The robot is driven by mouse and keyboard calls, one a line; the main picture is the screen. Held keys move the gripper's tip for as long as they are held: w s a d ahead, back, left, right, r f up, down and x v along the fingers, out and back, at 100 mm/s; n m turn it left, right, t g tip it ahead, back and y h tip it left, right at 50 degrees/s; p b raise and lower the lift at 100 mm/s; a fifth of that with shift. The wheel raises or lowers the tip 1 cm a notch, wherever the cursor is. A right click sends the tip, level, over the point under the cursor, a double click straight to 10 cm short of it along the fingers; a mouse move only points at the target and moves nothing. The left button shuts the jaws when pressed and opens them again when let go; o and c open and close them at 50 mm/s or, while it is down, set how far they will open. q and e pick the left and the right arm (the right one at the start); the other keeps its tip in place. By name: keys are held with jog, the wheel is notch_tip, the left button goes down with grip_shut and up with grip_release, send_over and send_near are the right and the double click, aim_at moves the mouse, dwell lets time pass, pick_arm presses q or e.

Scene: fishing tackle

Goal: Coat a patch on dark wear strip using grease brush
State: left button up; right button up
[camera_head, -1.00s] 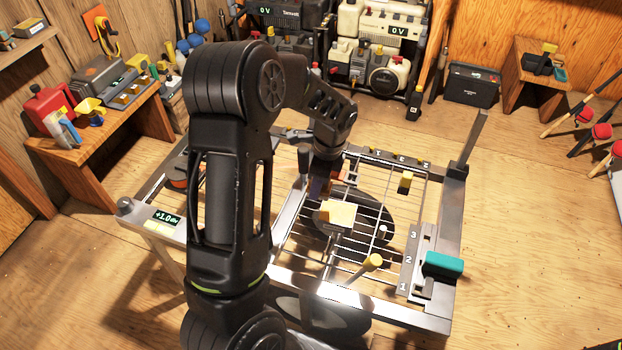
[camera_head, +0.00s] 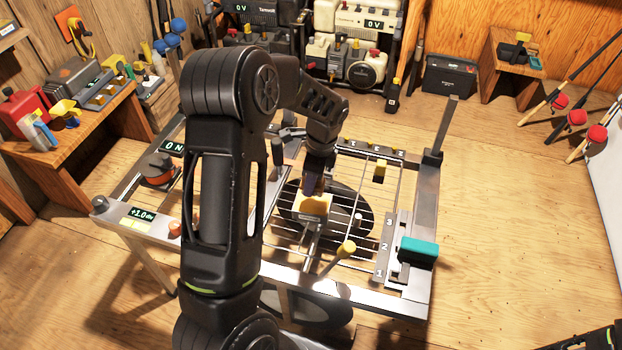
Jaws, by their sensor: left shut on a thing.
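My left gripper (camera_head: 313,184) reaches down over the wire rack of the metal-framed table. It is shut on a yellow block (camera_head: 312,205) with a small label plate on its front. The fingertips are partly hidden behind the block's top. I cannot tell whether this block is the grease brush's handle. A dark oval shape (camera_head: 355,212) shows beneath the rack wires. I cannot make out the dark wear strip for certain. My right gripper is not in view; only a dark part of my arm shows at the lower right corner.
A yellow-knobbed lever (camera_head: 347,247), a teal block (camera_head: 418,250) beside the numbered slot plate (camera_head: 384,257) and a smaller yellow block (camera_head: 380,169) stand around the rack. An upright metal post (camera_head: 446,125) rises at the back right. Floor right of the table is clear.

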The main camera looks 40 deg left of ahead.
pick_arm(q)
notch_tip(320, 180, down, 4)
jog(key=b, duration=0.2)
jog(key=shift+b, duration=0.35)
jog(key=shift+f, duration=0.15)
jog(key=shift+f+b, duration=0.35)
jog(key=shift+f, duration=0.1)
dwell(0.7)
jog(key=shift+f, duration=0.1)
dwell(1.2)
notch_tip(320, 180, up, 7)
jog(key=p, duration=0.5)
jog(key=shift+p, duration=0.4)
dwell(0.7)
